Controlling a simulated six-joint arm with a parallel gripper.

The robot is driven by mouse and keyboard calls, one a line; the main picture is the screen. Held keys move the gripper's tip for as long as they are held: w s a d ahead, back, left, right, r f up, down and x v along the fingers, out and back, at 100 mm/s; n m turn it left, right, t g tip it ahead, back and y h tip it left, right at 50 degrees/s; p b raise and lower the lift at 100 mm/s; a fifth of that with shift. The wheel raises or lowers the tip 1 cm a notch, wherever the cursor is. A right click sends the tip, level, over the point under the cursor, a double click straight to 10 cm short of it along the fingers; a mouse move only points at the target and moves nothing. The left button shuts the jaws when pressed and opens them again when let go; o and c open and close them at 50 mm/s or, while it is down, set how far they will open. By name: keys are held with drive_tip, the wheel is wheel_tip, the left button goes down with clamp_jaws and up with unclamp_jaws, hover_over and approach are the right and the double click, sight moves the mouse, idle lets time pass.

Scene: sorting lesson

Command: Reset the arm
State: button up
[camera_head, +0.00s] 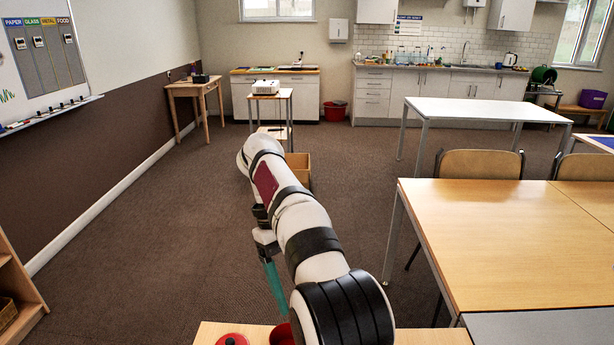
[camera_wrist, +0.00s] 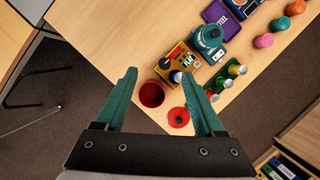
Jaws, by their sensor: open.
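My gripper (camera_wrist: 159,76) shows in the wrist view with its two teal fingers spread wide and nothing between them. It hangs over the corner of a light wooden table (camera_wrist: 120,25). A red cup-like pot (camera_wrist: 152,94) and a round red lid (camera_wrist: 178,117) show beyond and between the fingers; the height of the gripper above them is hard to tell. In the head view my arm stretches forward and bends down, with one teal finger (camera_head: 273,283) pointing down near the table edge (camera_head: 430,337); the other finger is hidden.
In the wrist view, a yellow box (camera_wrist: 178,62), a teal pot-like object (camera_wrist: 209,36), a purple box (camera_wrist: 222,18), several small cans (camera_wrist: 237,70) and coloured pieces (camera_wrist: 263,40) crowd the table's right side. A large wooden table (camera_head: 510,235) stands right; carpet lies open left (camera_head: 150,230).

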drive_tip(key=s+d+r+m+t+y, duration=0.1)
drive_tip(key=s+d+m, duration=0.2)
drive_tip(key=s+d, duration=0.35)
drive_tip(key=s+d+r+m+y, duration=0.1)
drive_tip(key=s+d+m+y, duration=0.2)
drive_tip(key=s, duration=0.6)
drive_tip(key=s+f+m+t, duration=0.2)
drive_tip(key=s+f+m, duration=0.5)
drive_tip(key=s, duration=0.5)
drive_tip(key=shift+d+f+y, duration=0.15)
drive_tip(key=shift+f+y, duration=0.25)
drive_tip(key=shift+f, duration=0.15)
